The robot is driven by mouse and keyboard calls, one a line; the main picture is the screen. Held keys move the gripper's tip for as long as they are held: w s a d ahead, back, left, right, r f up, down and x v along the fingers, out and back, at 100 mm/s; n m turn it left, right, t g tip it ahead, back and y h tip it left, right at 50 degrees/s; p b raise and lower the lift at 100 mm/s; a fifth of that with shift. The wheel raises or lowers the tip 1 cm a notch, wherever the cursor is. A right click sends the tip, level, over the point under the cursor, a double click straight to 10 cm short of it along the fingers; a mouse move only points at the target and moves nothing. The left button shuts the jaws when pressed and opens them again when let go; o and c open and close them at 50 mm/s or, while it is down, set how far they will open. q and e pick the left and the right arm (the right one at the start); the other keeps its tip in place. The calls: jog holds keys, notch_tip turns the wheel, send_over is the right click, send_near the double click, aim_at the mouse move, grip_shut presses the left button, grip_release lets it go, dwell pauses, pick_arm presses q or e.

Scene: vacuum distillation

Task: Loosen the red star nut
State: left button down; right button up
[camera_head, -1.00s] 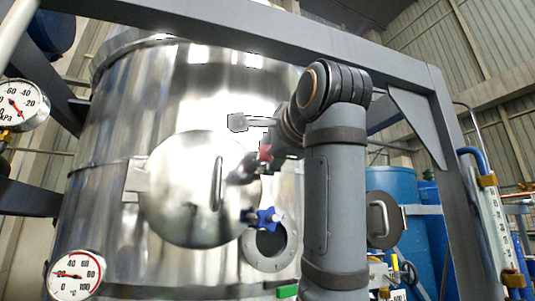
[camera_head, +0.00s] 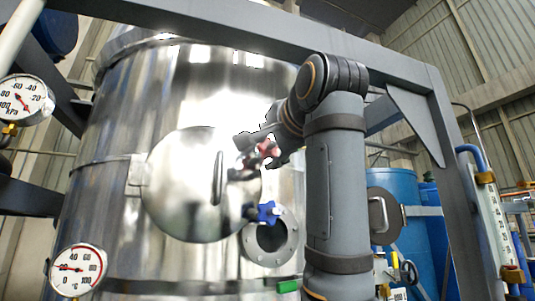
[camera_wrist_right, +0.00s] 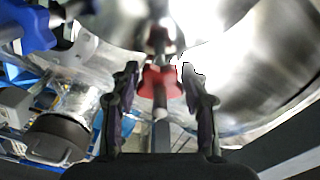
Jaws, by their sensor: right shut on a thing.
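The red star nut (camera_head: 268,149) is at the right edge of the round steel hatch lid on the tank. In the right wrist view, the red star nut (camera_wrist_right: 160,82) sits between the two dark fingers of my right gripper (camera_wrist_right: 159,76), with its threaded rod running through the middle. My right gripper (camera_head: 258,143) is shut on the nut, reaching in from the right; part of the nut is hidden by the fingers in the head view. My left gripper is not in view.
A blue star nut (camera_head: 267,211) is just below, near a round flanged port (camera_head: 270,243). The lid (camera_head: 185,195) has a vertical handle (camera_head: 218,178). A grey frame beam (camera_head: 250,38) crosses above. Two gauges are at left. Blue drums (camera_head: 392,205) stand at right.

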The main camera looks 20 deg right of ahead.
jog(key=n+b, duration=0.1)
jog(key=n, duration=0.3)
jog(key=shift+f+n, duration=0.1)
jog(key=shift+n, duration=0.2)
jog(key=n+b, duration=0.1)
jog(key=n, duration=0.4)
jog(key=n+b, duration=0.1)
jog(key=n, duration=0.9)
jog(key=shift+b, duration=0.4)
jog(key=n, duration=0.5)
jog(key=n+b, duration=0.1)
jog(key=n, duration=0.9)
jog(key=shift+n, duration=0.4)
jog(key=n, duration=0.4)
jog(key=shift+n+b, duration=0.3)
jog(key=shift+n, duration=0.1)
jog(key=shift+w+n, duration=0.1)
jog(key=shift+n, duration=0.2)
